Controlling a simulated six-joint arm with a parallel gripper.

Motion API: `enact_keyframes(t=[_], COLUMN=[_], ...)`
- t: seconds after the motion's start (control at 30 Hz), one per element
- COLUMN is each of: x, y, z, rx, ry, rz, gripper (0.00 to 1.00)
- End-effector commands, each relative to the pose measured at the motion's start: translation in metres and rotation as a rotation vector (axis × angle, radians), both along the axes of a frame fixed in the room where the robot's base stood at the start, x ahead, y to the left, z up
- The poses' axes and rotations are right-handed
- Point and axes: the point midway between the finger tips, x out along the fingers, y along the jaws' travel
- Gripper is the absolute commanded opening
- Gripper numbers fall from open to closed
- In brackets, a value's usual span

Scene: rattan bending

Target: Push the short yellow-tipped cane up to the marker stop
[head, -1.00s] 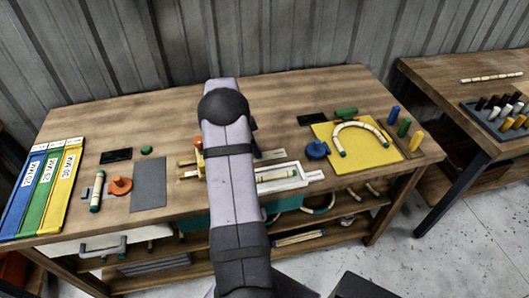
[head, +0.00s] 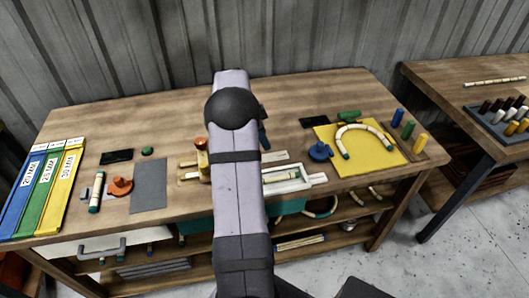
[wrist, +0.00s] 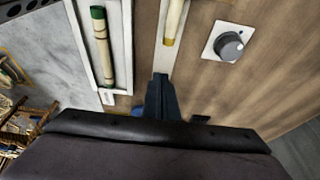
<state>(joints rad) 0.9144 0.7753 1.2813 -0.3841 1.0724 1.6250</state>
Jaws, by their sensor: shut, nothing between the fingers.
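The short yellow-tipped cane (wrist: 174,22) lies in a pale strip (wrist: 165,58) at the top of the wrist view. Its yellow end faces my gripper and its far end is out of frame. My gripper (wrist: 160,77) is shut and empty, its fingertips over the strip, a short gap from the yellow tip and roughly in line with it. In the head view my arm covers most of the gripper and I cannot make out the cane. I cannot identify the marker stop in either view.
A white tray (wrist: 116,75) holding a green-tipped cane (wrist: 103,45) lies left of the strip in the wrist view. A grey knob (wrist: 229,46) on a white plate sits right. In the head view, a curved cane (head: 361,130) lies on a yellow board (head: 349,160).

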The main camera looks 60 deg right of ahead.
Motion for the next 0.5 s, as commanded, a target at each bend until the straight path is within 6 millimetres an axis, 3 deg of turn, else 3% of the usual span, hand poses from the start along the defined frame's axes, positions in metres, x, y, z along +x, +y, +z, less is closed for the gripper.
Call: enact_keyframes(t=[0.23, 0.5], x=[0.009, 0.012], y=[0.009, 0.013], z=[0.036, 0.051], rx=[-0.002, 0.001], ry=[-0.001, 0.001], rz=[0.0, 0.0], gripper=[0.0, 0.0])
